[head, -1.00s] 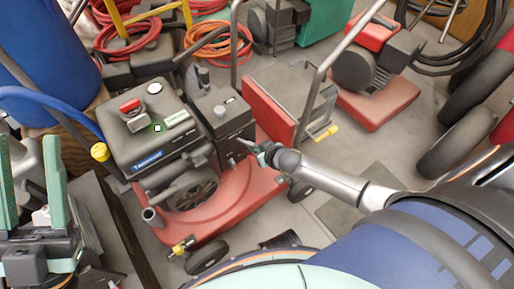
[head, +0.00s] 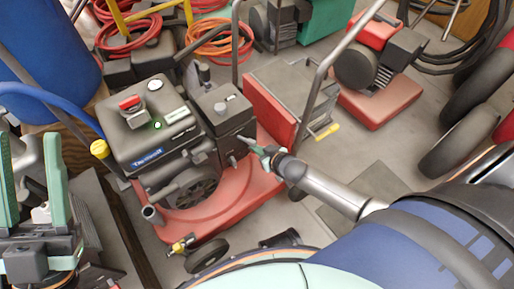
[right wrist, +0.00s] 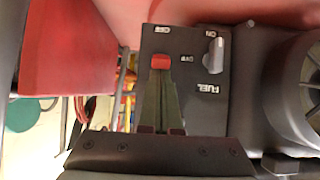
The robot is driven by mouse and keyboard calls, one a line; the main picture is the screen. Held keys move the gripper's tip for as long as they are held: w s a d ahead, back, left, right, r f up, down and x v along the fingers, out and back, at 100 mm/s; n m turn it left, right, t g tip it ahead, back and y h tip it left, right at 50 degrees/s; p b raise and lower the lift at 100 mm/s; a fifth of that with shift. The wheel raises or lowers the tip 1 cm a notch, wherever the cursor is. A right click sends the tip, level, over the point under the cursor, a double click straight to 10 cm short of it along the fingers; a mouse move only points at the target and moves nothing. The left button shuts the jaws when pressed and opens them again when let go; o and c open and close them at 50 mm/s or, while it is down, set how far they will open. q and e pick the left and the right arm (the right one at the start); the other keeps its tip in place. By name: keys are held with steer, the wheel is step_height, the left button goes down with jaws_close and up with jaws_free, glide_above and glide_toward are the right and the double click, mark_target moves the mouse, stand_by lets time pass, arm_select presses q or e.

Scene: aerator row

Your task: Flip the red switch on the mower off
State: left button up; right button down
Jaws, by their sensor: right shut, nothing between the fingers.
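The mower has a red deck (head: 235,195) and a black engine (head: 150,125). A dark control box (head: 222,112) sits at the engine's right. In the right wrist view, the red switch (right wrist: 160,61) is on a black panel (right wrist: 195,85), below an upside-down label that seems to read OFF. My right gripper (right wrist: 160,85) is shut and empty, its green fingertips at the switch's lower edge; I cannot tell whether they touch. In the head view my right gripper (head: 262,152) is beside the box's right side. My left gripper (head: 30,180) is open and empty at far left.
A grey FUEL lever (right wrist: 213,55) stands close to the right of the switch. A second red machine (head: 375,95), orange hose coils (head: 208,45) and a blue barrel (head: 40,60) stand around. Bare floor (head: 365,160) lies right of the mower.

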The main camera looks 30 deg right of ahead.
arm_select(q)
steer(key=shift+f, duration=0.1)
arm_select(e)
steer(key=shift+s+f, duration=0.1)
steer(key=shift+s, duration=0.05)
arm_select(q)
steer(key=shift+r, duration=0.3)
arm_select(e)
steer(key=shift+s+d+f, duration=0.1)
steer(key=shift+s+f, duration=0.2)
steer(key=shift+f, duration=0.2)
steer(key=shift+s+f, duration=0.25)
steer(key=shift+f, duration=0.25)
arm_select(q)
steer(key=shift+r+p, duration=0.95)
steer(key=shift+p, duration=0.25)
arm_select(e)
steer(key=shift+r, duration=0.85)
steer(key=shift+f, duration=0.1)
